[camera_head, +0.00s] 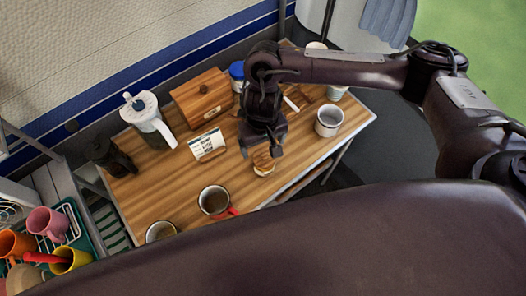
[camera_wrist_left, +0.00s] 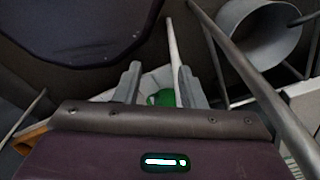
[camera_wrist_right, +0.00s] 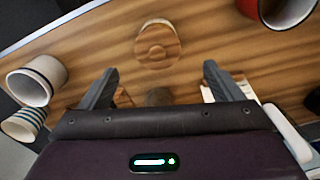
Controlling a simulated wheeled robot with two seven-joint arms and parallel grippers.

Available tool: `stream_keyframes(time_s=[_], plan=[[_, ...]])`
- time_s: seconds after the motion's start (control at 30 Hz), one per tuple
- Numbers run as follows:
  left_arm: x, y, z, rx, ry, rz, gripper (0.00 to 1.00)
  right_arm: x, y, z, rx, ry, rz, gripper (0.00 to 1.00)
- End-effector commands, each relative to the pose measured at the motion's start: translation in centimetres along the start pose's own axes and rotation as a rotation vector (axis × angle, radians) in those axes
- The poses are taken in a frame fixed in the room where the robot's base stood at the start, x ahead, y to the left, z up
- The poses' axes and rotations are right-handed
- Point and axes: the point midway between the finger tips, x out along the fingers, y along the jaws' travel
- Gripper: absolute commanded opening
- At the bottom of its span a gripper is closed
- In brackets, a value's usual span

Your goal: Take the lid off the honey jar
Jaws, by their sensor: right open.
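A small jar with a round wooden lid (camera_head: 263,161), which looks like the honey jar, stands on the wooden table near its front edge. In the right wrist view its lid (camera_wrist_right: 157,45) shows as a wooden disc, seated on the jar, ahead of my fingers. My right gripper (camera_head: 262,147) is open and empty, pointing down just above and behind the jar. Its fingers (camera_wrist_right: 160,72) are apart and do not touch the lid. My left gripper (camera_wrist_left: 157,78) is out of the head view; its fingers are apart, away from the table top.
A white mug (camera_head: 328,121) stands right of the jar, and a red-handled mug (camera_head: 214,200) to its left. A small sign (camera_head: 208,145), a wooden box (camera_head: 203,96) and a white pitcher (camera_head: 148,119) stand behind. A dish rack (camera_head: 80,235) with coloured mugs is at lower left.

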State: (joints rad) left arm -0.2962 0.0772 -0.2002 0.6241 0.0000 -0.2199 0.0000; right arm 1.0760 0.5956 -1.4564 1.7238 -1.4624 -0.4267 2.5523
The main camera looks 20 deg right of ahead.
Motion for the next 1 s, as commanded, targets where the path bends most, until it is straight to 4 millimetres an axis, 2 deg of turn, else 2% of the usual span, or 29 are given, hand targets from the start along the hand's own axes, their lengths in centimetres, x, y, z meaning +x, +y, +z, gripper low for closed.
stream_keyframes(time_s=[0.03,0.2,0.37,0.43,0.57,0.77,1.0], plan=[[0.5,0.1,0.4,0.001,-0.005,0.001,0.36,1.0,-0.1,0.1,0.001,-0.004,-0.001,0.86],[1.1,0.2,1.3,0.001,-0.017,0.002,0.36,2.9,0.1,0.1,0.000,-0.003,-0.003,0.86],[2.2,0.2,1.4,0.001,-0.018,0.002,0.36,5.4,0.5,0.0,0.001,-0.004,-0.004,0.86],[2.0,0.1,1.3,0.002,-0.017,0.001,0.36,6.0,0.5,0.0,-0.003,-0.002,-0.003,0.86],[2.1,0.1,1.1,0.002,-0.013,0.001,0.36,6.9,0.5,-0.1,-0.003,0.001,-0.002,0.86],[2.0,-0.1,0.6,0.002,-0.006,-0.001,0.36,6.9,0.5,-0.1,-0.004,0.002,-0.003,0.86],[2.0,-0.2,0.6,0.001,-0.006,-0.003,0.36,6.9,0.5,-0.1,-0.004,0.002,-0.003,0.57]])
